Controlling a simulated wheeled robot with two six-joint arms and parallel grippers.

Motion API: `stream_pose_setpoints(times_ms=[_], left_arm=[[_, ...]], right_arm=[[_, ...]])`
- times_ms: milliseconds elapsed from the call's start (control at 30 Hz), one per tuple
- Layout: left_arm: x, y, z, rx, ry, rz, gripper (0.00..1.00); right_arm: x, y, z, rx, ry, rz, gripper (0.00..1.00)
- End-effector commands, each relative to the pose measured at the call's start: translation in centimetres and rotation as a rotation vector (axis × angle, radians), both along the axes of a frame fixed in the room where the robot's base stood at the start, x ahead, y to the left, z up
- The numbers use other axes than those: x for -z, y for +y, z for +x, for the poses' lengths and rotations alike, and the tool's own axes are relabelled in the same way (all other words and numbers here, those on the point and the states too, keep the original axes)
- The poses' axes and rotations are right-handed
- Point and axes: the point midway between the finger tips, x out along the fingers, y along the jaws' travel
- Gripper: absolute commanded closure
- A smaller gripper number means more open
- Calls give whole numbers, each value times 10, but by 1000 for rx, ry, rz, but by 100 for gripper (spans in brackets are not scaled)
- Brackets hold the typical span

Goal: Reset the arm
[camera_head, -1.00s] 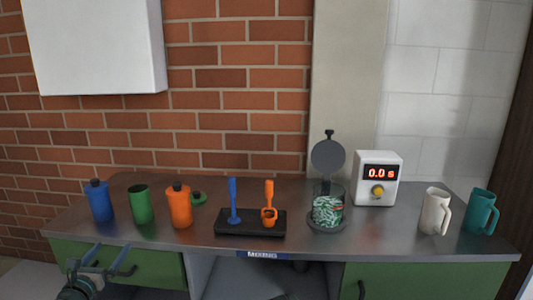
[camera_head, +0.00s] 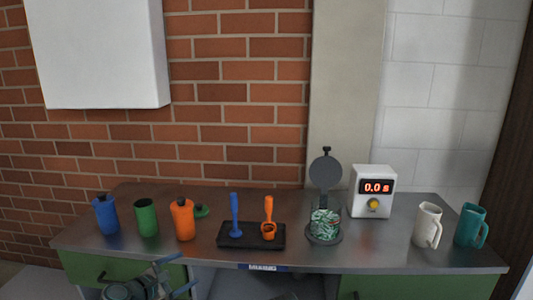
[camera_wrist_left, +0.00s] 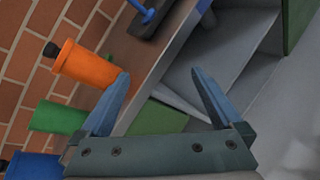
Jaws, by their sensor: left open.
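My right gripper is not in view.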

Motion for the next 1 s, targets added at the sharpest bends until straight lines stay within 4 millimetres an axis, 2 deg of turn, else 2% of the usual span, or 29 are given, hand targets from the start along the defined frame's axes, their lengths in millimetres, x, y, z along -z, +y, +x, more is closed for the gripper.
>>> stream_pose_setpoints(times_ms=[33,100,200,300,400,533,700,833,1000], left_arm=[[-12,-33,-6,113,14,109,0],[-11,-76,-21,307,31,301,0],[-6,-128,-51,610,41,577,0],[-5,-163,-87,922,38,835,0],[-10,-182,-122,1233,29,1064,0],[-23,-189,-159,1583,23,1293,0],[-40,-187,-184,1883,28,1467,0],[-46,-185,-192,1985,35,1521,0],[-45,-183,-193,2008,38,1532,0]], right_arm=[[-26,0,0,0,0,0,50],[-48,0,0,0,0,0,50],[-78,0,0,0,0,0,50],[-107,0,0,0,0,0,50],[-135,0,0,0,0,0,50],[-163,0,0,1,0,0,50],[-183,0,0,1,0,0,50],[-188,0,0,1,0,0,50],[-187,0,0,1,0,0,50]])
